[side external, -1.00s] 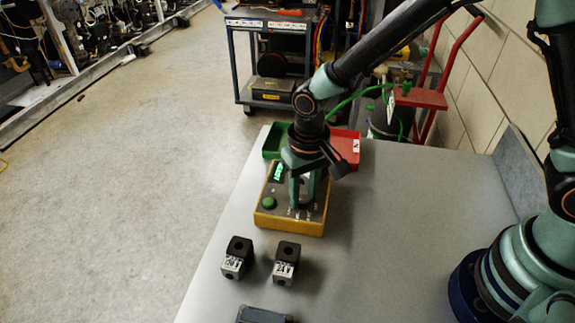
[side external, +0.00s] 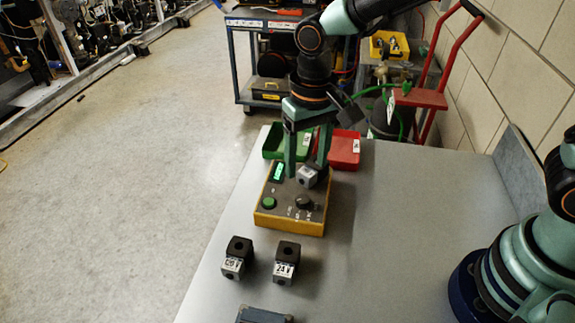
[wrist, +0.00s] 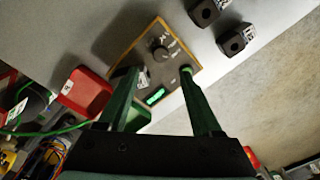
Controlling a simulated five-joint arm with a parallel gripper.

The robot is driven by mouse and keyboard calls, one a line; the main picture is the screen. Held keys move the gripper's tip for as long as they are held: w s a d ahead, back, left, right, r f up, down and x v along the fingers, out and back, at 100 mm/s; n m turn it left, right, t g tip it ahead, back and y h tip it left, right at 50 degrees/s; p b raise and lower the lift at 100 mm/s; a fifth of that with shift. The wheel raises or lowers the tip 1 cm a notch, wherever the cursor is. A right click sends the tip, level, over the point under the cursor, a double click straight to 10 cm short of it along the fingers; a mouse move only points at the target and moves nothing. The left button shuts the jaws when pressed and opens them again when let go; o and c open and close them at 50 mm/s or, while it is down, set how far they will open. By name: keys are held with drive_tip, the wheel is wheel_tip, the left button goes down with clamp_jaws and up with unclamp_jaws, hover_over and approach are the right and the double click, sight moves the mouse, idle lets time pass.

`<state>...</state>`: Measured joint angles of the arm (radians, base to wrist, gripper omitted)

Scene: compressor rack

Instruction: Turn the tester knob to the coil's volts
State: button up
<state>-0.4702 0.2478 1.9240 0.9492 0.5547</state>
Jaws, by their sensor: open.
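The tester (side external: 268,221) is a yellow-edged box with a grey face on the bench. Its dark round knob (side external: 303,202) is uncovered, with small marks around it; it also shows in the wrist view (wrist: 160,54). The marks and the pointer are too small to read. A green display (side external: 278,172) glows at the back of the face; its digits are not legible. A grey and black coil (side external: 307,178) sits on the tester behind the knob. My gripper (side external: 306,171) is open above the tester, apart from the knob, with its fingers to either side of the coil in the side view.
Two more coils stand in front of the tester, one marked 120 V (side external: 236,258) and one 24 V (side external: 286,263). A green bin (side external: 272,147) and a red bin (side external: 345,150) stand behind it.

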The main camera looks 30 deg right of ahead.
wheel_tip(320, 180, up, 3)
drive_tip(key=shift+f, duration=0.15)
drive_tip(key=s+d+r+t, duration=0.2)
drive_tip(key=s+d+r, duration=0.1)
drive_tip(key=d, duration=0.6)
drive_tip(key=s+d+r+n+t, duration=0.1)
drive_tip(key=s+d+r+t, duration=0.2)
drive_tip(key=d, duration=0.6)
drive_tip(key=shift+v, duration=1)
